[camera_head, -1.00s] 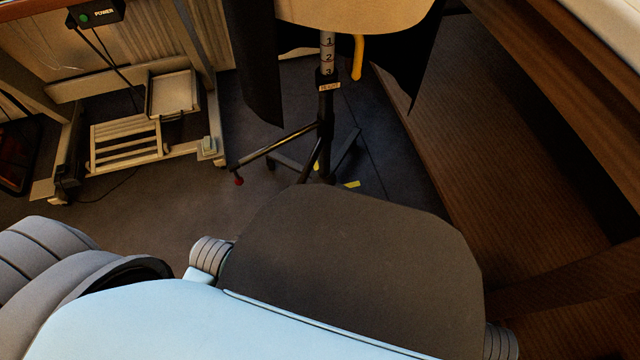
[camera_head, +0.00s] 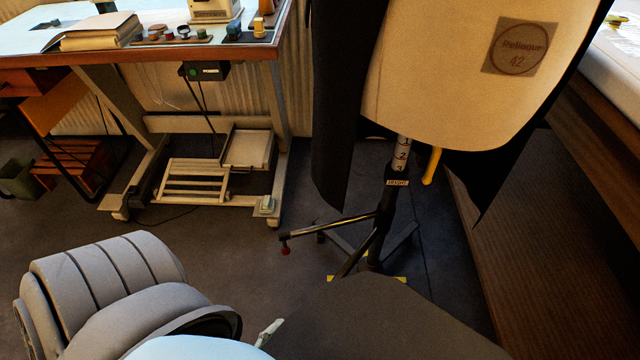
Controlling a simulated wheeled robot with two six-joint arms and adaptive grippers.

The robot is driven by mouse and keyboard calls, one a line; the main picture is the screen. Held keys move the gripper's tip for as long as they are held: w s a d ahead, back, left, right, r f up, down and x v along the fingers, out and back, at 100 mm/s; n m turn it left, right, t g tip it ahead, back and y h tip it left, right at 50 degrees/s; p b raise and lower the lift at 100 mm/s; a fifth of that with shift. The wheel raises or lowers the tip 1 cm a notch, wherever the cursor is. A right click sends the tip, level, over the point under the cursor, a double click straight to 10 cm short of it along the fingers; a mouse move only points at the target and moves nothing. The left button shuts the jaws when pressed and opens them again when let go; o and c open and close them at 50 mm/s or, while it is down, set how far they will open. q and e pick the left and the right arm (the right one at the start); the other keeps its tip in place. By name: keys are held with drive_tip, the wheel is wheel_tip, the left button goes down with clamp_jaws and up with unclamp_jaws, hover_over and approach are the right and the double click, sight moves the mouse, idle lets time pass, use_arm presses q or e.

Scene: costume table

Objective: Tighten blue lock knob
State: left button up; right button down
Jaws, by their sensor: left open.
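The dress form (camera_head: 450,90) stands on a dark stand, with a dark garment (camera_head: 340,110) hanging around it. Below it is a numbered height post (camera_head: 401,154) and a labelled dark collar (camera_head: 398,182). I cannot make out a blue lock knob on the stand. A yellow handle (camera_head: 432,166) hangs right of the post. A red-tipped leg (camera_head: 330,228) sticks out left. Only a small pale part of my left gripper (camera_head: 268,333) shows at the bottom, apart from the stand; it is open. My right gripper is not in view.
A sewing table (camera_head: 150,55) with books and small items stands at the back left, with a pedal frame (camera_head: 195,182) below. A brown wooden unit (camera_head: 550,220) borders the right side. Dark floor (camera_head: 240,255) is clear between the table and the stand.

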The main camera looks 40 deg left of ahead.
sight(319, 302)
use_arm(q)
drive_tip(key=w, duration=0.7)
drive_tip(key=shift+w, duration=0.35)
drive_tip(key=w, duration=0.4)
drive_tip(key=shift+w, duration=0.2)
drive_tip(key=c, duration=1.2)
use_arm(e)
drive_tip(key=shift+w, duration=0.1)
